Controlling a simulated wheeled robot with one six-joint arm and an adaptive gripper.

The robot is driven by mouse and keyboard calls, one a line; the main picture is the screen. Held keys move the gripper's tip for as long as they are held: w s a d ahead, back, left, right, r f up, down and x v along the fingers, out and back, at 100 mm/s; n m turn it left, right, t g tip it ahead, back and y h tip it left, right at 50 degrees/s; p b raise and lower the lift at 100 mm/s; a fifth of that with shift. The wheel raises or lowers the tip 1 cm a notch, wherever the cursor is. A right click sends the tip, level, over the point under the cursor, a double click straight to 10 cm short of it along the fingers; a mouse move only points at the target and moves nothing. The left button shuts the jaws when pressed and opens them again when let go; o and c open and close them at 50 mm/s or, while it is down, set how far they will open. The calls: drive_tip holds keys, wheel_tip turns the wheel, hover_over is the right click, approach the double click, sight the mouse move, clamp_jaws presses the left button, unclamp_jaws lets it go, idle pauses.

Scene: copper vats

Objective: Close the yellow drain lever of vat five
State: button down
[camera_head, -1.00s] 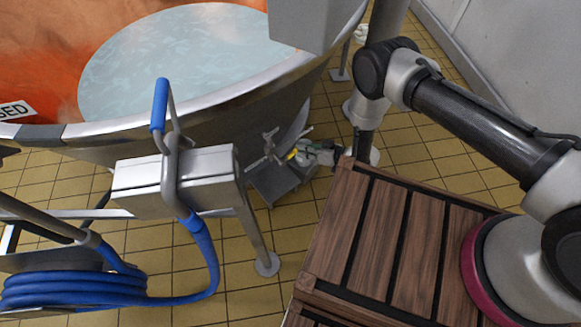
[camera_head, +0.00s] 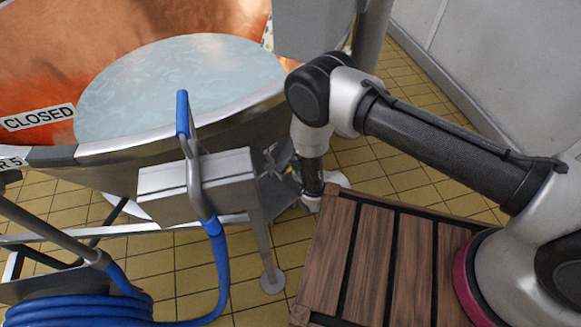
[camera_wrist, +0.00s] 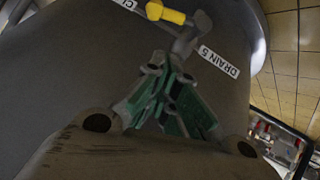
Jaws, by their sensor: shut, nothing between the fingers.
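The yellow lever grip (camera_wrist: 165,12) is at the top of the wrist view, between a partly cut-off label starting "CL" (camera_wrist: 127,3) and the "DRAIN 5" label (camera_wrist: 219,61). A grey valve fitting (camera_wrist: 190,38) is beside it on the dark vat wall (camera_wrist: 60,60). My gripper (camera_wrist: 170,72) is shut and empty, its green-padded fingers just below the fitting and grip in the picture. I cannot tell whether they touch the fitting. In the head view a small yellow spot (camera_head: 290,170) shows beside my forearm, which hides most of the gripper.
A steel box on a post (camera_head: 200,188) with a blue hose (camera_head: 217,265) stands in front. A slatted wooden platform (camera_head: 350,262) lies right of it. Tiled floor (camera_head: 405,170) is open behind.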

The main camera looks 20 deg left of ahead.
drive_tip(key=w+a+f, duration=0.3)
drive_tip(key=f, duration=0.3)
drive_tip(key=shift+w, duration=0.35)
drive_tip(key=shift+f, duration=0.1)
drive_tip(key=shift+w+d+f+m+g, duration=0.3)
drive_tip(key=shift+w+d+f+g, duration=0.1)
drive_tip(key=shift+w+f, duration=0.25)
drive_tip(key=shift+w+r, duration=0.1)
drive_tip(key=shift+r, duration=0.05)
